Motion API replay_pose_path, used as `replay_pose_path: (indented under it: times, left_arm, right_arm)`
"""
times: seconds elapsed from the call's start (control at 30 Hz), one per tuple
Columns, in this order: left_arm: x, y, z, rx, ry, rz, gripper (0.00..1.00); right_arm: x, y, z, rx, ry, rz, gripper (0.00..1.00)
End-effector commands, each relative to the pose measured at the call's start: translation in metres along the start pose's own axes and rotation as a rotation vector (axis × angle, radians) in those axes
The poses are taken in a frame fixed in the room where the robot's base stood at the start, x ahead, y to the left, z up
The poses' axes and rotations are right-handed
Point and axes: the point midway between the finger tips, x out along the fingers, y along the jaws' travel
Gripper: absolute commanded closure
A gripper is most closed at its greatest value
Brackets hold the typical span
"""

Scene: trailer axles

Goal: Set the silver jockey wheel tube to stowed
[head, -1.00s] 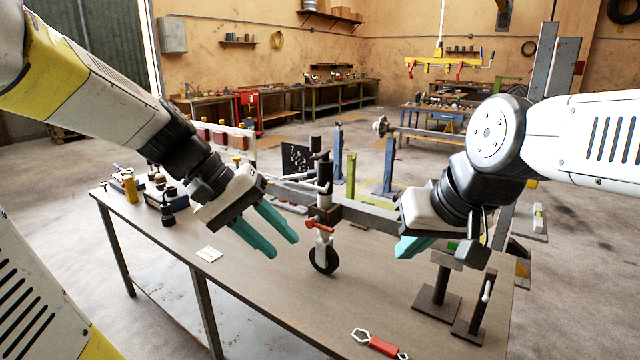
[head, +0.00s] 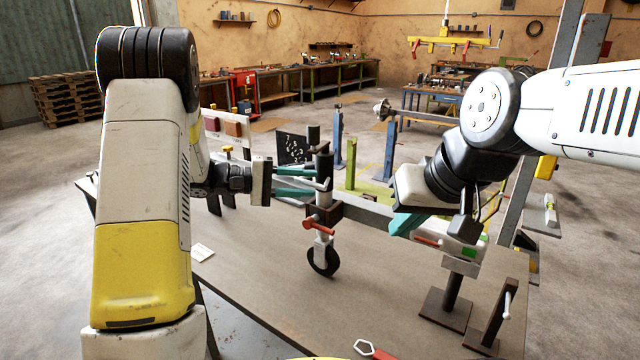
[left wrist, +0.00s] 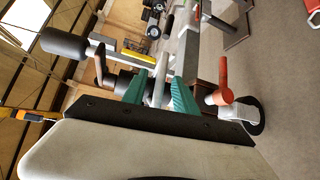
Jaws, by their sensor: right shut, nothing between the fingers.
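The jockey wheel stands upright in a dark clamp on the trailer's drawbar, at the middle of the head view. Its silver tube (head: 322,212) carries a dark upper part and a black wheel (head: 323,260) below. A red clamp handle (head: 318,226) sits at the clamp; it also shows in the left wrist view (left wrist: 224,92). My left gripper (head: 316,182) is open, its teal fingers level at the tube's upper part. A pale bar (left wrist: 160,75) shows between those fingers in the left wrist view; contact is unclear. My right gripper (head: 396,228) is shut and empty beside the drawbar.
The grey drawbar (head: 370,214) runs right from the clamp, behind my right gripper. A dark post stand (head: 449,300) and a red-handled spanner (head: 375,350) are on the table's right part. The table around the wheel is clear.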

Motion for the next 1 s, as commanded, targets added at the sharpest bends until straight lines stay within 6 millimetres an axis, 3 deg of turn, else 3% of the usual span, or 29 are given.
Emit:
replay_pose_path:
  times: [0.1, 0.3, 0.63, 0.8, 1.0]
  left_arm:
    - [0.021, 0.000, 0.001, 0.000, -0.003, -0.002, 0.66]
    - [0.041, -0.001, 0.001, -0.002, -0.001, -0.003, 0.66]
    - [0.045, -0.001, 0.000, -0.002, 0.001, -0.002, 0.66]
    - [0.045, -0.001, 0.000, -0.002, 0.000, -0.003, 0.99]
    - [0.045, -0.003, 0.001, -0.005, 0.000, -0.006, 1.00]
  right_arm:
    - [0.000, 0.000, 0.000, 0.000, 0.000, 0.000, 1.00]
    - [0.000, 0.000, 0.000, 0.000, 0.000, 0.000, 1.00]
    - [0.000, 0.000, 0.000, 0.000, 0.000, 0.000, 1.00]
    - [0.000, 0.000, 0.000, 0.000, 0.000, 0.000, 1.00]
    - [0.000, 0.000, 0.000, 0.000, 0.000, 0.000, 1.00]
